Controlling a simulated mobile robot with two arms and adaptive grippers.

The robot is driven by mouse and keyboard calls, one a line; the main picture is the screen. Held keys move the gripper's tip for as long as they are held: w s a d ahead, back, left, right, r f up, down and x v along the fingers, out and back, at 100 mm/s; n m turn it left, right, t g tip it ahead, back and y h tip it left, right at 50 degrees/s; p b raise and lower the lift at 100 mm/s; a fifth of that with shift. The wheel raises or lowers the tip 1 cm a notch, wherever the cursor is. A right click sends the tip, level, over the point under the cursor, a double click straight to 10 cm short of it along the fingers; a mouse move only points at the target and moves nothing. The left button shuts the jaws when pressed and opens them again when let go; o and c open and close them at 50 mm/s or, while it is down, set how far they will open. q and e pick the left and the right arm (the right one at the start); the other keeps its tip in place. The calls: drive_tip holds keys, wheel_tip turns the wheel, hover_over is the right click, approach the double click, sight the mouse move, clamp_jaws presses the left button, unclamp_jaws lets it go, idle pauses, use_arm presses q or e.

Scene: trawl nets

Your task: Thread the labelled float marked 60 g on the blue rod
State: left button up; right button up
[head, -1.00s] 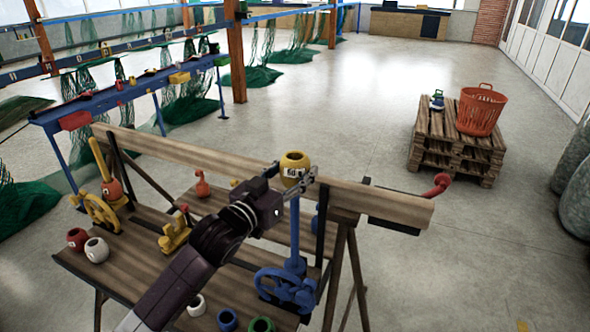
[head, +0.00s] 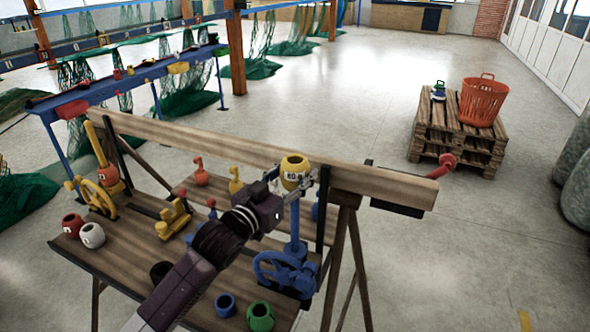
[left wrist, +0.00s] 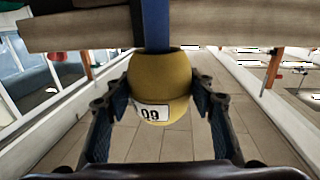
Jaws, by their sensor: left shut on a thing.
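My left gripper (head: 296,184) is shut on a yellow float (head: 294,168) with a white label that seems to read 60. The float is upright, its open hole facing up. The blue rod (head: 295,222) stands directly below it on a blue base with a handwheel (head: 284,271). In the left wrist view the float (left wrist: 160,80) sits between both fingers, its label upside down. The blue rod (left wrist: 155,25) meets the float's lower end there. The rod's tip is hidden, so I cannot tell how far it is inside. My right gripper is not in view.
A wooden beam (head: 230,146) runs just behind the float. Red (head: 73,225), white (head: 92,235), blue (head: 225,305) and green (head: 260,316) floats stand on the bench (head: 130,252). A yellow rod (head: 96,143) rises at the left. A pallet (head: 437,145) with a red basket (head: 483,101) stands beyond.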

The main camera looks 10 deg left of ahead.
use_arm(q)
drive_tip(key=shift+f, duration=0.35)
drive_tip(key=o, duration=1.3)
drive_tip(key=shift+o, duration=0.2)
drive_tip(key=v, duration=1.2)
